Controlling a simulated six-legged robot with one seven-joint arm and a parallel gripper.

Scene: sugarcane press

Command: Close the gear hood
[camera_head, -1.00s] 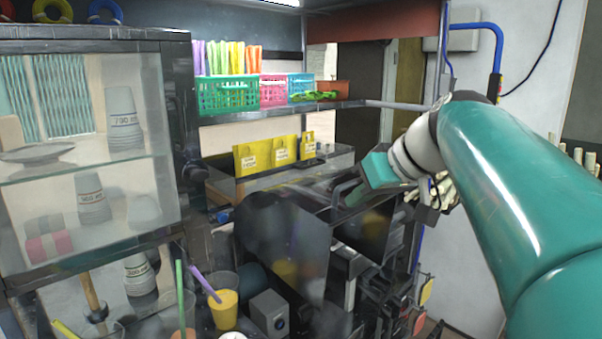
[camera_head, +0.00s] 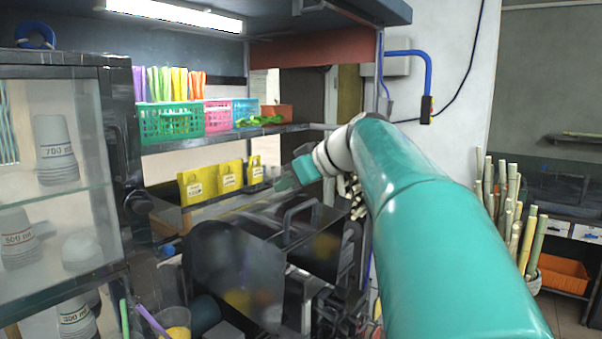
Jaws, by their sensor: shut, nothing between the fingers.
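The sugarcane press stands in the lower middle. A dark, shiny metal panel (camera_head: 235,272) stands up at its front, and a second dark panel with a black bar handle (camera_head: 299,214) is just behind and to the right. This handled part looks like the gear hood (camera_head: 324,248); I cannot tell how far open it is. My gripper (camera_head: 284,184) is shut and empty, above and slightly left of the handle, with a visible gap. Its fingertips are small and partly unclear. My arm comes in from the lower right and hides part of the press's right side.
A glass cabinet (camera_head: 62,180) with cups fills the left. A shelf (camera_head: 215,136) with coloured baskets and yellow bags (camera_head: 229,177) are behind the press. Cups with straws (camera_head: 174,327) stand in front. Sugarcane stalks (camera_head: 513,215) stand at right, near an orange crate (camera_head: 562,274).

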